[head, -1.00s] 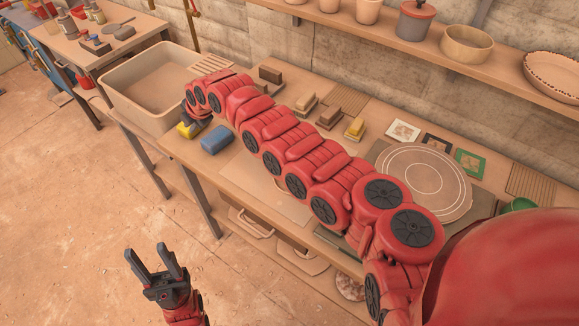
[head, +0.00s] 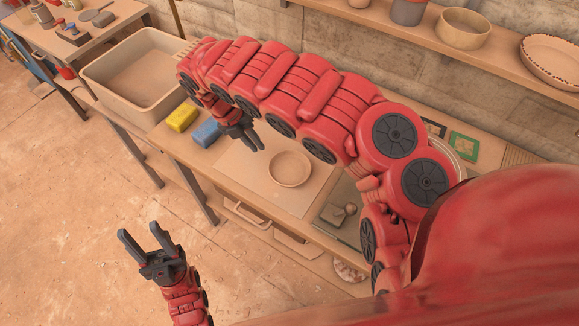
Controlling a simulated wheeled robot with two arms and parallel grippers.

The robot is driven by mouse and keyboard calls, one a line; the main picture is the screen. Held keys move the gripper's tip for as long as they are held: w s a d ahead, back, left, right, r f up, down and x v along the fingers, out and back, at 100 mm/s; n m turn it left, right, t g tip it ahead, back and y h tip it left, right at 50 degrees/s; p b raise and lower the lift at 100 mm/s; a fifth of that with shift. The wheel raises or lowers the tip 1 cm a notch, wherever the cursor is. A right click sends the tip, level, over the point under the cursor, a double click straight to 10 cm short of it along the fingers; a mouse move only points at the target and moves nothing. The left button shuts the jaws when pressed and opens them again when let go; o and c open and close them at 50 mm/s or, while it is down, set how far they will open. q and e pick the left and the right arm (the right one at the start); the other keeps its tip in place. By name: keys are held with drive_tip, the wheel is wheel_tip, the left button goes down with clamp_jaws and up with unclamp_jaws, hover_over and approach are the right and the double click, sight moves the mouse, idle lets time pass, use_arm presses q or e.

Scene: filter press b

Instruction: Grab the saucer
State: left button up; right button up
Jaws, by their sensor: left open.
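The saucer (head: 289,169), a small round shallow tan dish, lies on a pale board (head: 295,203) on the workbench. All of its rim shows. My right gripper (head: 258,134) is just up and left of the saucer in the picture, apart from it, with its dark fingers pointing toward the right. Nothing shows held in it, but I cannot make out how far its fingers are spread. My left gripper (head: 145,236) is open and empty over the floor, in front of the bench at the lower left.
A yellow sponge (head: 181,118) and a blue sponge (head: 206,132) lie at the bench's left end. A large tan basin (head: 140,92) stands beyond it. My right arm hides much of the bench's back.

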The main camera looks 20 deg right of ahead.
sight(270, 163)
drive_tip(key=x, duration=0.3)
drive_tip(key=shift+f+b, duration=0.2)
drive_tip(key=shift+b, duration=0.15)
drive_tip(key=shift+s+d+f+p, duration=0.15)
drive_tip(key=shift+f+p, duration=0.15)
drive_tip(key=shift+f, duration=0.15)
drive_tip(key=p+x, duration=0.1)
drive_tip(key=x, duration=0.2)
drive_tip(key=shift+f, duration=0.15)
drive_tip(key=shift+d+f, duration=0.25)
drive_tip(key=shift+f, duration=0.3)
clamp_jaws()
drive_tip(key=shift+r, duration=0.1)
idle(0.3)
